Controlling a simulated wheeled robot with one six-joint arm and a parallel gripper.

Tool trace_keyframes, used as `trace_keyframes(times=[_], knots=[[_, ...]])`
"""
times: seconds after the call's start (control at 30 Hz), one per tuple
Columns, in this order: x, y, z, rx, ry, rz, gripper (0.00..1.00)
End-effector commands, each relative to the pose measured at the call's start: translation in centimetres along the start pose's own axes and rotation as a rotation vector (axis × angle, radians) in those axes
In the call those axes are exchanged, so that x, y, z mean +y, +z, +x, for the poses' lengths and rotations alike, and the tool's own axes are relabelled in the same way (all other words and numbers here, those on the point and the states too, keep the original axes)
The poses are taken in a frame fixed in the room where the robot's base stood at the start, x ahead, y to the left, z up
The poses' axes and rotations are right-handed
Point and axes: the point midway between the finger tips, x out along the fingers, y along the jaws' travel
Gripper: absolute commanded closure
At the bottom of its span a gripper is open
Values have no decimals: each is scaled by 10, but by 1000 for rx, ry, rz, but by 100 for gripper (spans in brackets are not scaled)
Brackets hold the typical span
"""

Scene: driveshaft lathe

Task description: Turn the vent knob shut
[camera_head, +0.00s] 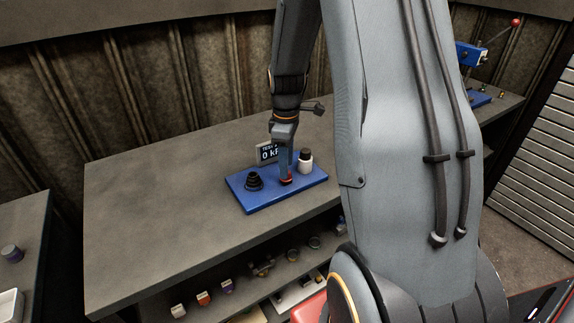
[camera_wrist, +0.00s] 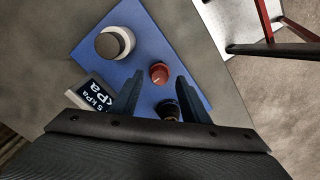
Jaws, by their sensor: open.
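A small red knob (camera_wrist: 159,73) stands on a blue base plate (camera_wrist: 112,58) in the wrist view. I take it to be the vent knob. It also shows in the head view (camera_head: 286,181), right under my gripper, partly covered by it. My gripper (camera_wrist: 157,85) is open, its two dark fingers apart with the knob just beyond and between their tips. In the head view my gripper (camera_head: 286,172) points down over the plate (camera_head: 255,203). I cannot tell whether a finger touches the knob.
A black ribbed cone (camera_head: 254,181) stands left of the knob on the plate, and a white jar with a black top (camera_head: 305,162) stands right. A display reading "0 kPa" (camera_head: 267,154) stands behind. The grey bench (camera_head: 150,200) is clear at left. Several small parts lie on the shelf below.

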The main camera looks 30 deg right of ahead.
Motion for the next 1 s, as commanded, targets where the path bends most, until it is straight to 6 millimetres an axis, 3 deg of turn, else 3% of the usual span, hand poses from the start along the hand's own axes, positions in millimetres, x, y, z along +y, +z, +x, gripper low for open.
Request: trace_keyframes(times=[0.2,0.5,0.73,1.0], knots=[[0,0,16,0,0,0,58],[0,0,18,1,2,1,58],[0,0,18,1,1,1,97],[0,0,18,0,1,23,99]])
